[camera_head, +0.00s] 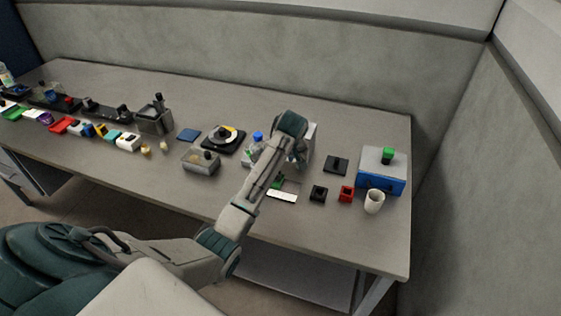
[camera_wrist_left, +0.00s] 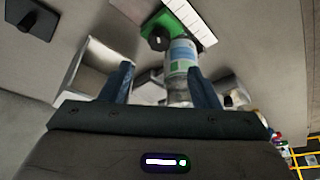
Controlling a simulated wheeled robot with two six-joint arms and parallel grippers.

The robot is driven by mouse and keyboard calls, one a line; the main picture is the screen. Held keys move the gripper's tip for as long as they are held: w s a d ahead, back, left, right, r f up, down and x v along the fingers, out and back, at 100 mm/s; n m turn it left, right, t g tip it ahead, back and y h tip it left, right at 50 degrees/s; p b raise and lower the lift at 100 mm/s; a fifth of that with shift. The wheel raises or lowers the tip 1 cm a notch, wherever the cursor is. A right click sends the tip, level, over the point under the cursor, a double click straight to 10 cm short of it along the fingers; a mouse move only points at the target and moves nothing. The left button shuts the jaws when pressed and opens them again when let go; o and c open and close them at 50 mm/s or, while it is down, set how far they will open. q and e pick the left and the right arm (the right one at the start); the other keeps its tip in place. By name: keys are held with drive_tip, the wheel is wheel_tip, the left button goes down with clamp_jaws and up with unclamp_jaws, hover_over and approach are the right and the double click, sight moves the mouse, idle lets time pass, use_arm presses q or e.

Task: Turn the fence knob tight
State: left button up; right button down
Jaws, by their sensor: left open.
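The green fence (camera_wrist_left: 185,20) shows at the top of the left wrist view, with a dark round knob (camera_wrist_left: 157,40) on it. The fence also shows as a small green piece (camera_head: 277,181) in the head view, beside my forearm. My left gripper (camera_wrist_left: 163,88) is open, with its two fingers apart and nothing clearly held between them. The knob lies beyond the fingertips, apart from them. A clear bottle (camera_wrist_left: 182,60) with a blue-green label shows beyond the right finger. In the head view my own arm mostly hides the gripper. My right gripper is not in view.
A white strip (camera_head: 282,196) lies before the fence. A blue-capped bottle (camera_head: 257,138) and a grey tub (camera_head: 201,163) stand left of my arm. Black and red holders (camera_head: 346,194), a cup (camera_head: 374,201) and a blue box (camera_head: 382,184) stand right. The front right tabletop is clear.

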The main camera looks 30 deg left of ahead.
use_arm(q)
drive_tip(key=w+a+f+n+g+b, duration=0.1)
drive_tip(key=f+n+b, duration=0.1)
drive_tip(key=f+b, duration=0.1)
drive_tip(key=w+a+f+n+b, duration=0.1)
drive_tip(key=f+n+b, duration=0.1)
drive_tip(key=f+b, duration=0.1)
drive_tip(key=w+a+f+n+g+b, duration=0.1)
drive_tip(key=f+n+b, duration=0.1)
drive_tip(key=f+b, duration=0.1)
drive_tip(key=shift+a+n+g+y, duration=0.15)
drive_tip(key=shift+n+g+y, duration=0.15)
drive_tip(key=shift+n+y, duration=0.1)
drive_tip(key=shift+a+f, duration=0.1)
drive_tip(key=shift+f, duration=0.45)
